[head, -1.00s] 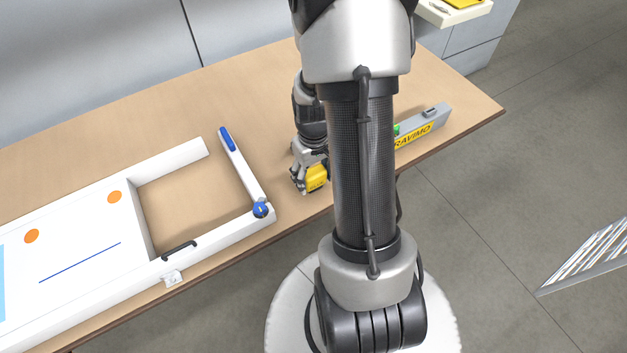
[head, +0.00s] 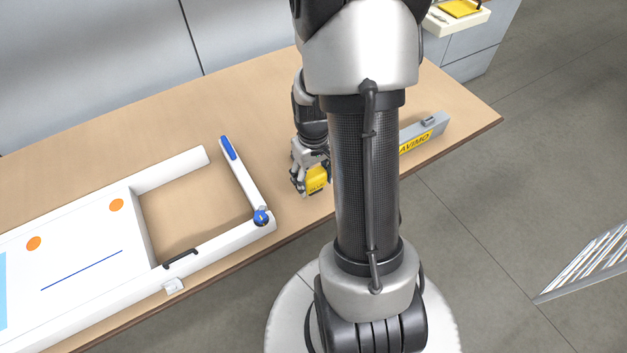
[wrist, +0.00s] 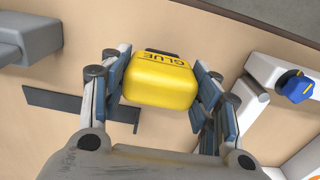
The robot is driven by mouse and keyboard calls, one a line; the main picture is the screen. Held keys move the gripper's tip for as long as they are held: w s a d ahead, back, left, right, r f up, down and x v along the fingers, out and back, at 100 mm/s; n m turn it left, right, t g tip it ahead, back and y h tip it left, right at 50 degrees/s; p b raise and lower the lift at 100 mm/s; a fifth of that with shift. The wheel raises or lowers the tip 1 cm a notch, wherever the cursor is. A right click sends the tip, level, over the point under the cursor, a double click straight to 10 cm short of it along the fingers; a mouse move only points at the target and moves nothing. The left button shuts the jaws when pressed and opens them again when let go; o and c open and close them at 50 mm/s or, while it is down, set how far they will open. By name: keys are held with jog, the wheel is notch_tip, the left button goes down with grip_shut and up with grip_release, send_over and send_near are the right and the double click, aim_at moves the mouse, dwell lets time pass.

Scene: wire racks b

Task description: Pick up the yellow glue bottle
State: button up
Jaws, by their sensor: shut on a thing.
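The yellow glue bottle (wrist: 160,82) is between the finger pads of my gripper (wrist: 163,90) in the wrist view, with the word GLUE on its face. My gripper is shut on it, with a blue-grey pad at each side. In the head view the yellow bottle (head: 317,181) shows below my gripper (head: 308,180), close to the table's front edge. My own arm hides part of the area to its right. I cannot tell whether the bottle touches the table.
The wooden table (head: 265,100) has a white frame (head: 205,237) with a blue-ended bar (head: 242,172) to the left. A grey level with a yellow label (head: 425,134) lies to the right. A dark flat strip (wrist: 65,104) lies near the bottle. A wire rack (head: 590,260) stands right.

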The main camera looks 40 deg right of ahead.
aim_at(313, 173)
notch_tip(313, 173, up, 17)
jog(key=p, duration=0.4)
jog(key=shift+p, duration=0.4)
jog(key=o, duration=0.6)
jog(key=c, duration=0.3)
